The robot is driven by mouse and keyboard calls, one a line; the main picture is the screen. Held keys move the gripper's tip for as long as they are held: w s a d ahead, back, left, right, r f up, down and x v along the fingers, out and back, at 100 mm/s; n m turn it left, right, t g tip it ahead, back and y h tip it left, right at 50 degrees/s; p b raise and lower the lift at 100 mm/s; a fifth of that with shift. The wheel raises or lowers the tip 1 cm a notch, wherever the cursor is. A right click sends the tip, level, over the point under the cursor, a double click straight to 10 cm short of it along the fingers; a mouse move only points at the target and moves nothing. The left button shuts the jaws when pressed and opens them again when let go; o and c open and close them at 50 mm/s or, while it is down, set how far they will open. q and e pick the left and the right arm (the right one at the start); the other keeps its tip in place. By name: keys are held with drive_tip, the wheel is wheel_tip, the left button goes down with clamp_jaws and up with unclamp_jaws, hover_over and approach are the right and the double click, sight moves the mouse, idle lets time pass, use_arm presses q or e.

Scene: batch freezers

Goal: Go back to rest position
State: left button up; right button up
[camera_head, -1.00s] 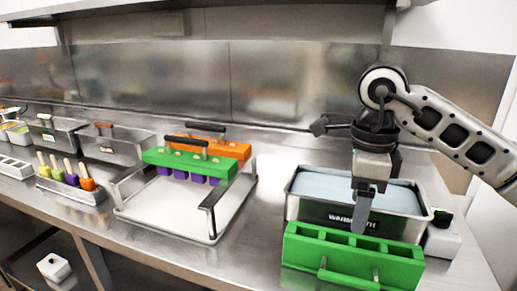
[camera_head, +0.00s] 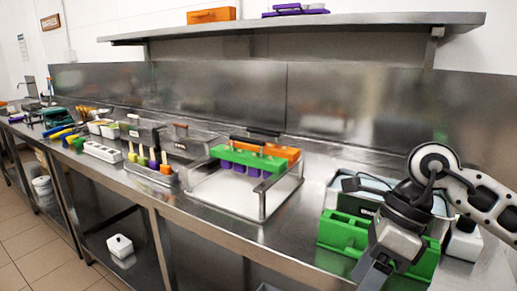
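My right arm comes in from the right. Its gripper (camera_head: 372,275) is at the bottom right, in front of the green mold block (camera_head: 345,232), and hides part of it. Its fingers are seen from behind and partly cut off, so I cannot tell if they are open or shut. The green block stands at the front of the metal warm-water bath (camera_head: 338,190), which the arm partly covers. My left gripper is not in view.
A small holder (camera_head: 160,175) with several colored sticks and lidded steel bins (camera_head: 140,132) stand left of the tray. A shelf (camera_head: 300,24) above holds an orange box (camera_head: 211,15) and purple items. A white box (camera_head: 121,245) sits on the lower shelf. The counter between tray and bath is clear.

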drive_tip(key=s+a+r+m+g+y, duration=0.1)
drive_tip(key=s+a+m+y, duration=0.15)
drive_tip(key=a+y, duration=0.5)
drive_tip(key=s+a+r+m+y, duration=0.2)
drive_tip(key=a+m+y, duration=0.2)
drive_tip(key=a+y, duration=0.35)
drive_tip(key=w+d+f+m+t+h, duration=0.35)
drive_tip(key=f+m+t, duration=0.25)
drive_tip(key=m+t, duration=0.6)
drive_tip(key=w+d+f+m+t+h, duration=0.4)
drive_tip(key=m+t, duration=0.4)
drive_tip(key=m, duration=0.9)
drive_tip(key=s+d+f+m+g+h, duration=0.3)
drive_tip(key=s+f+m+h, duration=0.1)
drive_tip(key=f, duration=0.7)
drive_tip(key=s+d+f+m+g+h, duration=0.3)
drive_tip(key=s+f+m+g+h, duration=0.1)
drive_tip(key=s+f, duration=0.5)
drive_tip(key=f+m+h, duration=0.1)
drive_tip(key=f+m, duration=0.1)
drive_tip(key=shift+s+d+m, duration=0.2)
drive_tip(key=shift+s+m, duration=0.1)
drive_tip(key=shift+m, duration=0.05)
drive_tip(key=shift+d+r, duration=0.1)
drive_tip(key=shift+r, duration=0.05)
